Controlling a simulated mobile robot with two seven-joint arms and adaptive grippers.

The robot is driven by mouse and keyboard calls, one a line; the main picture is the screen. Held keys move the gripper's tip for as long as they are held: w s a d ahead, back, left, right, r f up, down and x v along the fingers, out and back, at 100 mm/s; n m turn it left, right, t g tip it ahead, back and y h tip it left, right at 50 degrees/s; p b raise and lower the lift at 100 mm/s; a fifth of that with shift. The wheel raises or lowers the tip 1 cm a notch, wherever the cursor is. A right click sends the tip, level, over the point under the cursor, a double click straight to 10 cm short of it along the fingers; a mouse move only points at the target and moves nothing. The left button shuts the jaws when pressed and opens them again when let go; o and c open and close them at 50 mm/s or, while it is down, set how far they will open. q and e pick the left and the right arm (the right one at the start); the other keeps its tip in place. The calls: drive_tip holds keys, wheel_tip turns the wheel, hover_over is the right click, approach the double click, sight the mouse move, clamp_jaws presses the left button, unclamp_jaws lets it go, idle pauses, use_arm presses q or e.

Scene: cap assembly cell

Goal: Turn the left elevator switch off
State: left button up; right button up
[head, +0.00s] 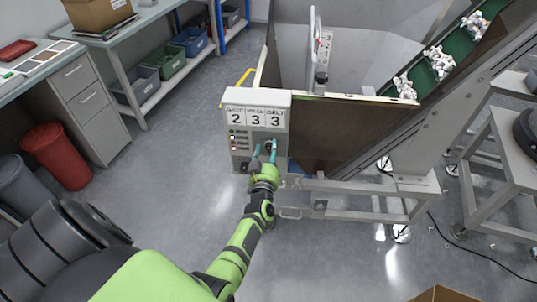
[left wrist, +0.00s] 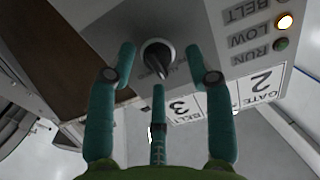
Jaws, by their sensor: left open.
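The grey control box (head: 243,152) of the elevator stands near the middle of the head view, with a panel reading 2, 3, 3 across its top. A round switch (left wrist: 157,57) with a dark lever shows on its face in the left wrist view. My left gripper (head: 265,150) is at the face of the box. Its teal fingers are open, with one finger on each side of the switch and a third below it in the left wrist view. I cannot tell whether any finger touches the lever. My right gripper is not in view.
A lit lamp (left wrist: 285,20) shows beside the box labels. A green conveyor (head: 440,62) carrying white parts rises to the right. A metal frame (head: 350,187) stands right of the box. A red bin (head: 55,155) and drawers are at left. The floor between is clear.

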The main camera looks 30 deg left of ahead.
use_arm(q)
drive_tip(key=shift+w, duration=0.1)
clamp_jaws()
drive_tip(key=shift+r, duration=0.1)
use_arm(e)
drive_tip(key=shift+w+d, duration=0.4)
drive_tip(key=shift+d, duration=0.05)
use_arm(q)
drive_tip(key=shift+a, duration=0.1)
drive_tip(key=n, duration=0.3)
drive_tip(key=shift+a+r+n+b, duration=0.15)
drive_tip(key=shift+n+b, duration=0.2)
drive_tip(key=shift+n, duration=0.05)
drive_tip(key=n+b, duration=0.1)
drive_tip(key=n, duration=0.4)
drive_tip(key=shift+a, duration=0.15)
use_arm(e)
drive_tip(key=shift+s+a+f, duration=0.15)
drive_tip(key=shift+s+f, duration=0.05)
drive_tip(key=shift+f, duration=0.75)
use_arm(q)
unclamp_jaws()
drive_tip(key=shift+a, duration=0.1)
